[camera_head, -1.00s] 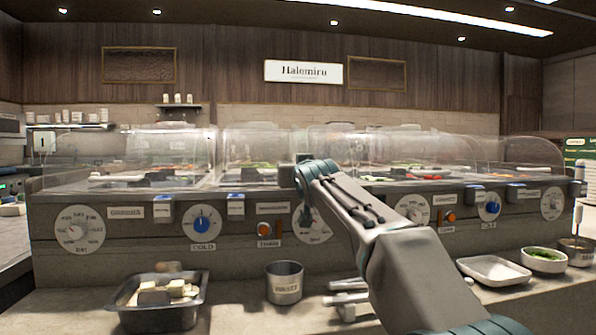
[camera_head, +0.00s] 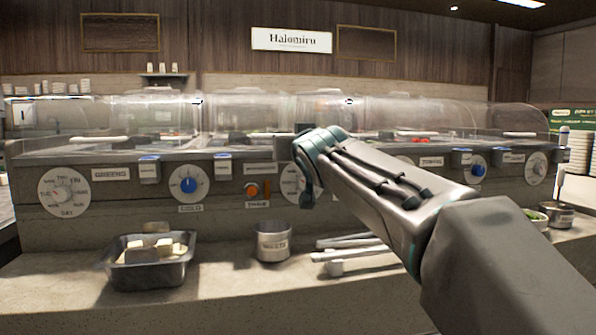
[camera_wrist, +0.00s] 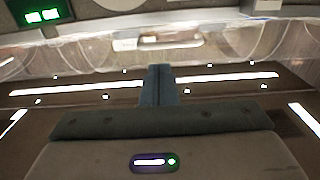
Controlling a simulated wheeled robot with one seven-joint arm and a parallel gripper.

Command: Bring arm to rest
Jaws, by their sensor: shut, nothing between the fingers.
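My gripper shows in the wrist view (camera_wrist: 161,72) as dark fingers closed together, with nothing held. The wrist view looks up past it at ceiling lights and clear covers. In the head view my grey arm reaches in from the lower right and ends in front of the counter's control panel.
A metal tray with pale blocks (camera_head: 150,275) stands on the front ledge at the left. A metal cup (camera_head: 273,241) is in the middle, with pale tongs (camera_head: 345,262) beside it. Clear domed covers (camera_head: 245,113) line the counter above dials and a blue knob (camera_head: 188,185).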

